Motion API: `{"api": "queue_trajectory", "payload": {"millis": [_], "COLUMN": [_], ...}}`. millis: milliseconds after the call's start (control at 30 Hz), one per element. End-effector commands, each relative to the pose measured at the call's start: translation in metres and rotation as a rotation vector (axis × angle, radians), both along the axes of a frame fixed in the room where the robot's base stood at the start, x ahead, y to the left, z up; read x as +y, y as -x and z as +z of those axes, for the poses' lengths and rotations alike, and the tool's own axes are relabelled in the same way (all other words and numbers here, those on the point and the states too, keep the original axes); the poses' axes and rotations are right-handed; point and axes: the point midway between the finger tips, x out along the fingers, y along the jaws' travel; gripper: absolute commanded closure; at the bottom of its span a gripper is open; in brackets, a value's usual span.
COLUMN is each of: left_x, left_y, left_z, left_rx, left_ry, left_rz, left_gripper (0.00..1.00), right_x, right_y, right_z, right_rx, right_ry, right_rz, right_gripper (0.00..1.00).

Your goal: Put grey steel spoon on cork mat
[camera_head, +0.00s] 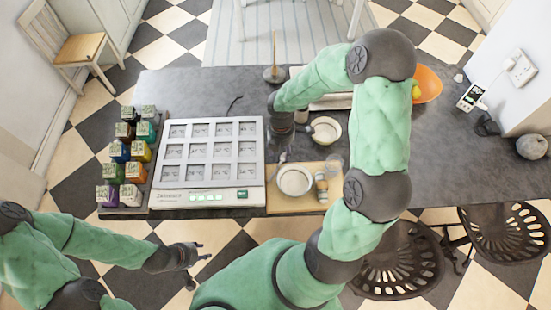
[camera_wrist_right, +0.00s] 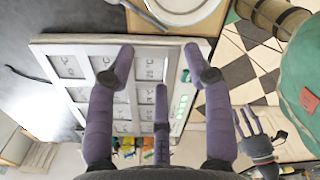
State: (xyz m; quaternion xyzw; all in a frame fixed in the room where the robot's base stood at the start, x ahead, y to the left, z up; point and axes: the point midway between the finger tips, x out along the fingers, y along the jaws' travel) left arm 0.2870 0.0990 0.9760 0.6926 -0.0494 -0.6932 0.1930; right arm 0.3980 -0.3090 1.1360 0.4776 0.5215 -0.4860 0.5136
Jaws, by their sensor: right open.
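A thin dark-grey piece that looks like the grey steel spoon (camera_wrist_right: 147,14) lies at the top of the right wrist view, beside a white dish. In the head view it is hard to make out beside my right gripper. The tan cork mat (camera_head: 285,205) lies at the table's front edge, right of the white panel; its edge also shows in the right wrist view (camera_wrist_right: 207,29). My right gripper (camera_head: 282,152) is open and empty above the table, behind the mat's left part; its spread fingers show in its wrist view (camera_wrist_right: 160,68). My left gripper (camera_head: 197,254) is open and empty, in front of the table.
A white bowl (camera_head: 294,180) and a small brown-and-white jar (camera_head: 321,187) stand on the mat. Another white bowl (camera_head: 325,130) is behind. The white panel (camera_head: 208,198) and several coloured boxes (camera_head: 130,172) fill the left. An orange bowl (camera_head: 428,84) is at back right.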

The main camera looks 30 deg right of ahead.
Motion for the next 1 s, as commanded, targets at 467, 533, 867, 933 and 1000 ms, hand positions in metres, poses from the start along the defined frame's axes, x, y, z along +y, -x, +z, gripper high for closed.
{"api": "queue_trajectory", "payload": {"millis": [467, 533, 867, 933, 1000], "left_x": [0.0, 0.0, 0.0, 0.0, 0.0], "left_y": [0.0, 0.0, 0.0, 0.0, 0.0], "left_z": [0.0, 0.0, 0.0, 0.0, 0.0], "left_rx": [0.0, 0.0, 0.0, 0.0, 0.0], "left_ry": [0.0, 0.0, 0.0, 0.0, 0.0], "left_rz": [0.0, 0.0, 0.0, 0.0, 0.0], "left_gripper": [0.6, 0.6, 0.6, 0.6, 0.6], "right_x": [0.113, 0.139, 0.205, 0.209, 0.21], "right_y": [0.027, 0.038, 0.097, 0.105, 0.109], "right_z": [-0.076, -0.094, -0.15, -0.155, -0.158], "right_rx": [0.074, 0.114, 0.266, 0.276, 0.278], "right_ry": [-0.238, -0.278, -0.283, -0.27, -0.261], "right_rz": [-0.605, -0.806, -1.633, -1.73, -1.792], "right_gripper": [0.48, 0.48, 0.48, 0.48, 0.48]}}
